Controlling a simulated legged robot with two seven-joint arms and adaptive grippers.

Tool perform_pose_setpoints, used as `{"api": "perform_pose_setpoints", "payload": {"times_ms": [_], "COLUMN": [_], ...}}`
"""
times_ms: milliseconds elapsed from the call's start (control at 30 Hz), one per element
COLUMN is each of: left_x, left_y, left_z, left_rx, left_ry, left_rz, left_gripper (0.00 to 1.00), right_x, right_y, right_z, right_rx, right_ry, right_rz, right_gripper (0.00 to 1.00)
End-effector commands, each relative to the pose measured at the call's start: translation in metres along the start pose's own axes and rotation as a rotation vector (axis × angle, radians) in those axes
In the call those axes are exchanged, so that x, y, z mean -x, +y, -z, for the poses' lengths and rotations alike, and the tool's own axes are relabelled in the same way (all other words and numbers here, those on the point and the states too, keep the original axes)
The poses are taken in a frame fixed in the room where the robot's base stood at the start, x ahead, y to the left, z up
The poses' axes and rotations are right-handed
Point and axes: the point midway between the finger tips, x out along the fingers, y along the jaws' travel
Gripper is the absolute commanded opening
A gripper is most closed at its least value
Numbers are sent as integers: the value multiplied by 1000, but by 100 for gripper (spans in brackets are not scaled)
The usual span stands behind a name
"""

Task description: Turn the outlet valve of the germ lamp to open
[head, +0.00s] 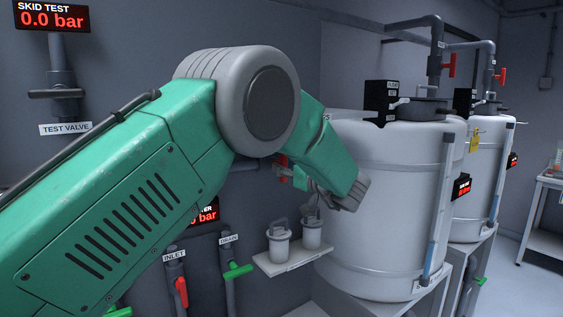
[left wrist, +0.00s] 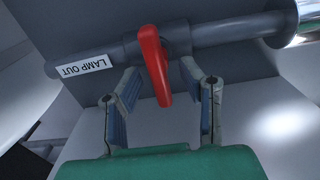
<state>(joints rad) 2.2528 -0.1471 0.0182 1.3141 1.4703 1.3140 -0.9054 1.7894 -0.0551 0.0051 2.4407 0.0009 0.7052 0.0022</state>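The red valve handle (left wrist: 154,62) sits on a dark horizontal pipe labelled LAMP OUT (left wrist: 84,66), which reads upside down in the left wrist view. The handle points across the pipe, not along it. My left gripper (left wrist: 158,78) is open, with one finger on each side of the handle. Gaps show between the handle and both fingers. In the head view, the red handle (head: 282,162) is partly hidden behind my left arm, and my left gripper (head: 289,173) is small beside it. My right gripper is not in view.
A shelf (head: 291,261) with two small lidded pots stands below the gripper. A large white tank (head: 385,220) is close on its right. INLET (head: 181,291) and DRAIN (head: 238,271) valves are lower left. A shiny cylinder (left wrist: 312,22) shows beside the pipe.

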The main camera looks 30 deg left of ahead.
Motion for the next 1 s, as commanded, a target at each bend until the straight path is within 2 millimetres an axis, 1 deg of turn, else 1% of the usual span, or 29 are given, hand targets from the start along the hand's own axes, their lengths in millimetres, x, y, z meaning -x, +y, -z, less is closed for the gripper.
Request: {"api": "perform_pose_setpoints", "payload": {"times_ms": [100, 300, 533, 567, 600, 633, 1000], "left_x": [-12, -25, -28, -28, -28, -28, -26], "left_y": [1, 0, -1, -1, -1, -1, 0], "left_z": [2, -1, -2, -2, -2, -2, -1], "left_rx": [1, 0, 1, 1, 1, 1, 17], "left_ry": [2, 0, -2, -2, -2, -2, -1], "left_rz": [-1, -1, -1, -1, -1, -1, -1], "left_gripper": [34, 34, 34, 24, 10, 0, 0], "right_x": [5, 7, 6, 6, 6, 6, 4], "right_y": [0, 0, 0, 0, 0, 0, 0], "right_z": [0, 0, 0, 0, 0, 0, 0], "right_rx": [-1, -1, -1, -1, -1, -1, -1], "right_ry": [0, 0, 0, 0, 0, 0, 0], "right_rz": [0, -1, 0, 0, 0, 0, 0], "right_gripper": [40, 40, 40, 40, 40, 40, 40]}}
